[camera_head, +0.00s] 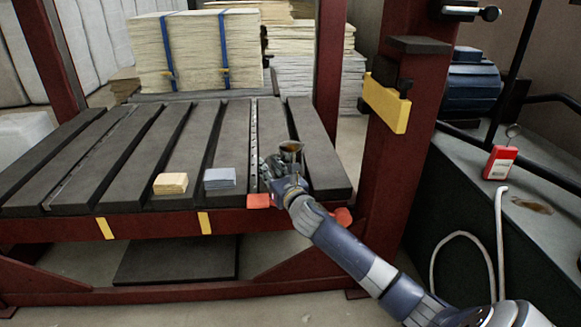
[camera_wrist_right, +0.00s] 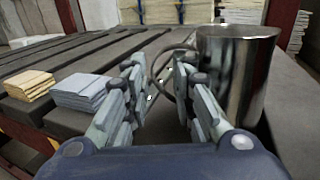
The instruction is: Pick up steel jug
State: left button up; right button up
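The steel jug (camera_head: 291,148) stands upright on the dark slatted bench, near its right front part. In the right wrist view the shiny jug (camera_wrist_right: 245,80) fills the upper right, with its handle loop pointing left. My right gripper (camera_head: 275,170) is at the jug's near side and hides part of it in the head view. In the wrist view my right gripper (camera_wrist_right: 158,88) is open, its fingers spread, with the handle seen between and just beyond the fingertips. The right finger overlaps the handle in the picture; I cannot tell if they touch. My left gripper is not in view.
A cream folded cloth stack (camera_head: 171,183) and a blue-grey one (camera_head: 219,178) lie left of the gripper on the bench (camera_head: 130,165). Red frame posts (camera_head: 388,170) rise on the right. Large pale stacks (camera_head: 195,52) stand behind. The bench's left part is clear.

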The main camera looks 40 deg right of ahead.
grip_shut()
jog(key=shift+s, duration=0.1)
jog(key=shift+a+f, duration=0.15)
jog(key=shift+r, duration=0.2)
